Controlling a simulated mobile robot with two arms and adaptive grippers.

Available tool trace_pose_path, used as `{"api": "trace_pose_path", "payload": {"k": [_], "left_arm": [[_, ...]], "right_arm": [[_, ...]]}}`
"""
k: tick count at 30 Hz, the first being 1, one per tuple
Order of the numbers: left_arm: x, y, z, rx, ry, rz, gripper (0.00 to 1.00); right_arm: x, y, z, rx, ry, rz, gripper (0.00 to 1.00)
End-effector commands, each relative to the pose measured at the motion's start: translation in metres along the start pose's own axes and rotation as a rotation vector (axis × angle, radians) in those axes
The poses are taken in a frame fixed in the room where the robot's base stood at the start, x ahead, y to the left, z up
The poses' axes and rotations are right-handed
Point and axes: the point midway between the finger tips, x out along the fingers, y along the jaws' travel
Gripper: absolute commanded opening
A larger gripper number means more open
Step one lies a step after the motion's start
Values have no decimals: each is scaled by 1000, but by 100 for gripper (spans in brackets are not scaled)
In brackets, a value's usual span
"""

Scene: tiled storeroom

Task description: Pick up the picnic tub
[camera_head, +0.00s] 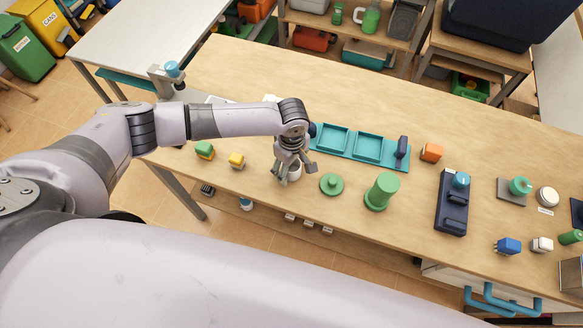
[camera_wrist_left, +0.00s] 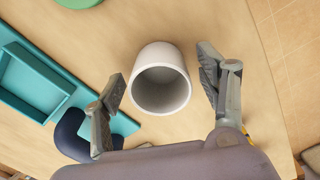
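A white, round, open-topped tub (camera_head: 294,173), which I take for the picnic tub, stands on the wooden table near its front edge. It also shows in the left wrist view (camera_wrist_left: 160,78), where its hollow inside faces the camera and looks empty. My left gripper (camera_head: 297,169) is over the tub and partly hides it in the head view. In the left wrist view its two fingers are spread, one on each side of the tub, with visible gaps. My right gripper is not in view.
A green lid-like disc (camera_head: 332,184) and a green canister (camera_head: 381,191) stand right of the tub. A teal divided tray (camera_head: 352,160) lies behind. A dark blue device (camera_head: 452,204) stands farther right.

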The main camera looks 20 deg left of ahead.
Motion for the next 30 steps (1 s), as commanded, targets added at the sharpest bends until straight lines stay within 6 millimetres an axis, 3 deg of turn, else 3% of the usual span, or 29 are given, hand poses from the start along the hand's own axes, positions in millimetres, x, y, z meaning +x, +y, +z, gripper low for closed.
{"api": "trace_pose_path", "payload": {"k": [22, 30], "left_arm": [[-1, 0, 0, -1, 0, 0, 16], [-2, 0, 0, -1, 0, 1, 15]], "right_arm": [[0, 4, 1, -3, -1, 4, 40], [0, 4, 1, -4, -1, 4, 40]]}}
